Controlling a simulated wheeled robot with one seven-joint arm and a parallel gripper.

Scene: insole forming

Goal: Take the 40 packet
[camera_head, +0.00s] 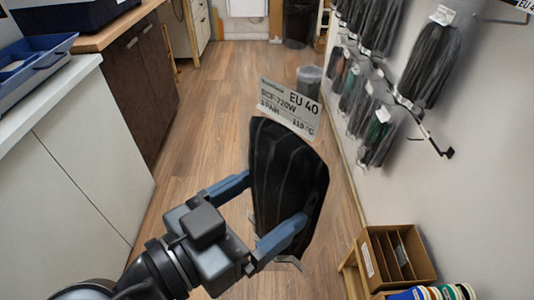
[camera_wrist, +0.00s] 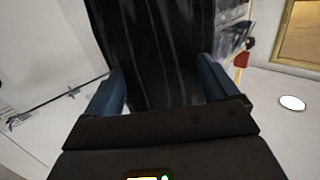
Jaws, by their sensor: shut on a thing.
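The packet (camera_head: 285,175) is a dark insole pair in clear wrap with a white header card (camera_head: 290,106) reading EU 40. In the head view it hangs upright in mid-air over the floor, away from the wall. My gripper (camera_head: 270,207) is shut on it, with one blue finger on each side. In the wrist view the dark packet (camera_wrist: 160,50) fills the space between the fingers of my gripper (camera_wrist: 165,88). The header card is not visible in the wrist view.
Several more packets (camera_head: 430,62) hang on wall hooks (camera_head: 448,153) at the right. A cardboard box with dividers (camera_head: 366,258) stands at the lower right beside several round containers. A white counter (camera_head: 50,90) with a blue tray (camera_head: 35,68) is at the left. The wooden floor (camera_head: 225,95) is mostly clear.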

